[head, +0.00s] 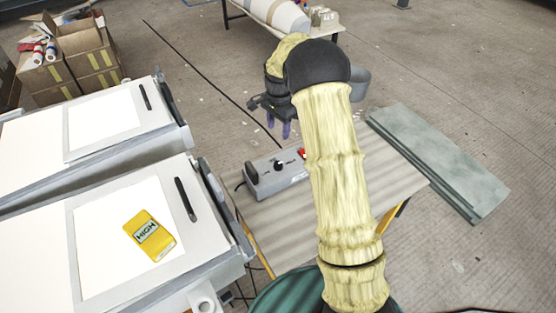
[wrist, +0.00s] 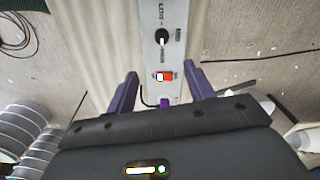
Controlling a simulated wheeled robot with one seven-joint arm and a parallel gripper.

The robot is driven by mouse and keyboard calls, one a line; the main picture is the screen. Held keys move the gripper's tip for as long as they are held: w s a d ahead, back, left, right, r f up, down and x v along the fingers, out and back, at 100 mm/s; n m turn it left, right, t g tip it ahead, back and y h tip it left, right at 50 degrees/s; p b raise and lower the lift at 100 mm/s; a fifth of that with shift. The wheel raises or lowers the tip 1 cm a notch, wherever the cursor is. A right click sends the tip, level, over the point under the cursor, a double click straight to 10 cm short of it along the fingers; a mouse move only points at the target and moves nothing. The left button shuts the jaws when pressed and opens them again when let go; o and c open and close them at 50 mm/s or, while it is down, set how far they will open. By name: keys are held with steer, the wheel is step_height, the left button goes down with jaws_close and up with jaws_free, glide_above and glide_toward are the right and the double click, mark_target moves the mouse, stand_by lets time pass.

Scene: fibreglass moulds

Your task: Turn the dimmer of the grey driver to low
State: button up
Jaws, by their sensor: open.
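The grey driver (head: 290,181) sits on a work table, left of my arm in the head view. It carries a black dimmer knob (head: 279,165) and a red switch (head: 302,153). In the wrist view the driver (wrist: 150,60) runs up the middle, with the knob (wrist: 162,36) above the red and white switch (wrist: 165,76). A white mark shows on the knob; the lettering beside it is too small to read surely. My gripper (head: 279,130) is open and empty, above and apart from the driver. Its purple fingers (wrist: 161,90) stand either side of the driver in the wrist view.
Cardboard boxes (head: 90,55) stand at the back left. A grey-green slab (head: 440,165) lies on the floor at right. A bucket (head: 360,82) stands behind my arm.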

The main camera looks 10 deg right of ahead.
mark_target(278, 163)
steer(key=shift+w, duration=0.25)
steer(key=shift+f, duration=0.1)
step_height(278, 163, down, 17)
steer(key=p, duration=0.2)
steer(key=shift+f+p, duration=0.2)
steer(key=shift+p, duration=0.1)
stand_by(0.3)
steer(key=c, duration=1)
